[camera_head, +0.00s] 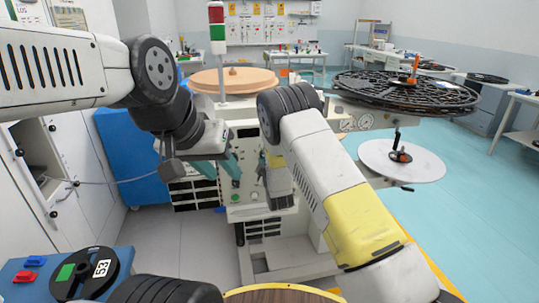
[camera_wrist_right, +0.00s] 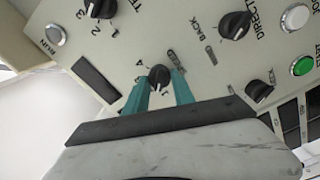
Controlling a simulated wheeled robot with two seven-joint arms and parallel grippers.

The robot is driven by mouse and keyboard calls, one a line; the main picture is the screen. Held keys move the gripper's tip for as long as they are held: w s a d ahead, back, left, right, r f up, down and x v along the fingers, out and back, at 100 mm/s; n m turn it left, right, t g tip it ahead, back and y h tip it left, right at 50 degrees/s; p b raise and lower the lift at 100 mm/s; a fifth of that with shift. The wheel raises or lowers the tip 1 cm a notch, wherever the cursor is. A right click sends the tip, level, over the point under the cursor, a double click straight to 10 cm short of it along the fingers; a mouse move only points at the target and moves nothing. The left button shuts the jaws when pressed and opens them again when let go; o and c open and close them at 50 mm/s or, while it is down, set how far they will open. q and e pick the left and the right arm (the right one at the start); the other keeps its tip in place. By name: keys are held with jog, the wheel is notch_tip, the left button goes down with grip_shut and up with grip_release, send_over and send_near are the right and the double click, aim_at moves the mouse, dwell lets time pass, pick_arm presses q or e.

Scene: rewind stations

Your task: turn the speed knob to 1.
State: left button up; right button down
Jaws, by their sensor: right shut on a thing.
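In the right wrist view, a small black knob (camera_wrist_right: 158,76) sits on the cream control panel (camera_wrist_right: 205,75). The teal fingers of my right gripper (camera_wrist_right: 160,84) are shut on it, one on each side. A white pointer mark shows on the knob; digits beside it are partly covered by the fingers, and I cannot tell its setting surely. In the head view my right arm hides most of that gripper and the knob. My left gripper (camera_head: 218,166) has its teal fingers apart, empty, in front of the machine.
Nearby on the panel are another dial (camera_wrist_right: 98,8), a direction knob (camera_wrist_right: 235,24), a further black knob (camera_wrist_right: 258,90), a green start button (camera_wrist_right: 303,65) and a white button (camera_wrist_right: 295,17). A large black reel (camera_head: 405,90) and a white disc (camera_head: 402,160) stand at right.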

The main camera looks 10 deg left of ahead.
jog(key=shift+f+n, duration=0.1)
jog(key=shift+n, duration=2.2)
jog(key=c, duration=1.1)
grip_release()
jog(key=shift+o, duration=0.2)
jog(key=shift+s, duration=0.1)
jog(key=v, duration=0.7)
jog(key=shift+s, duration=0.3)
jog(key=shift+d, duration=0.1)
